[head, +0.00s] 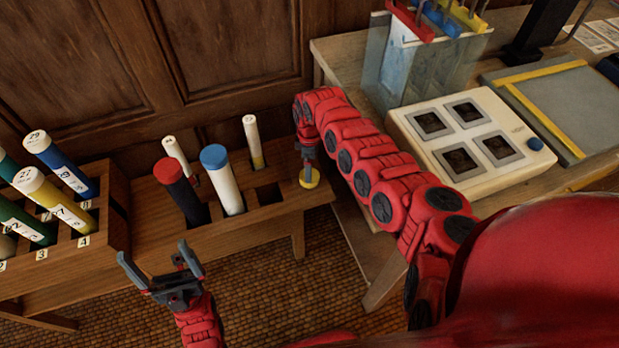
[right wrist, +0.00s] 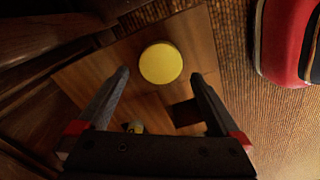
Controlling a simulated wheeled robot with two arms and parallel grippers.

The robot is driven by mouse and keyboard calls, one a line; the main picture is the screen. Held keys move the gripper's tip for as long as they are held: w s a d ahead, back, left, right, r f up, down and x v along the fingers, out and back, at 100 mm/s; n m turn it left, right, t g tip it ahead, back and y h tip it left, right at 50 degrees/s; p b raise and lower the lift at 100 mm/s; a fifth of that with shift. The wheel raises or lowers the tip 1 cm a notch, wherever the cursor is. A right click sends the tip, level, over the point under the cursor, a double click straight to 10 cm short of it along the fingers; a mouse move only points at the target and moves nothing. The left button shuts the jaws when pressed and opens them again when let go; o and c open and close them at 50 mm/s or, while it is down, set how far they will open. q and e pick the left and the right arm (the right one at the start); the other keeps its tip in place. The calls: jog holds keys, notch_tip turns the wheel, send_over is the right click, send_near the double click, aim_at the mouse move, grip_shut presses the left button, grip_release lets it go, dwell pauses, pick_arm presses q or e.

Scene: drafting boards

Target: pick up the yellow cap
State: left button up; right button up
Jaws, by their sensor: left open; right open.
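The yellow cap (head: 309,182) is a small round disc on the right end of the wooden rack bench. It also shows in the right wrist view (right wrist: 160,63), between and just beyond the fingertips. My right gripper (right wrist: 159,75) is open and empty above the cap, pointing down at it. In the head view the right gripper (head: 307,165) partly covers the cap, and its fingers are small there. My left gripper (head: 157,254) is open and empty, in front of the bench at lower left, well away from the cap.
The wooden bench (head: 165,254) holds a black tube with a red cap (head: 167,170), a white tube with a blue cap (head: 214,157) and two slim white tubes. More tubes stand in the left rack. A square hole (right wrist: 186,112) is near the cap. A light box (head: 520,160) stands on the right table.

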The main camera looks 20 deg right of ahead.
notch_tip(320, 180, down, 5)
jog(key=shift+s+d+r+b, duration=0.1)
jog(key=shift+b, duration=0.85)
jog(key=shift+c, duration=0.6)
jog(key=c, duration=1)
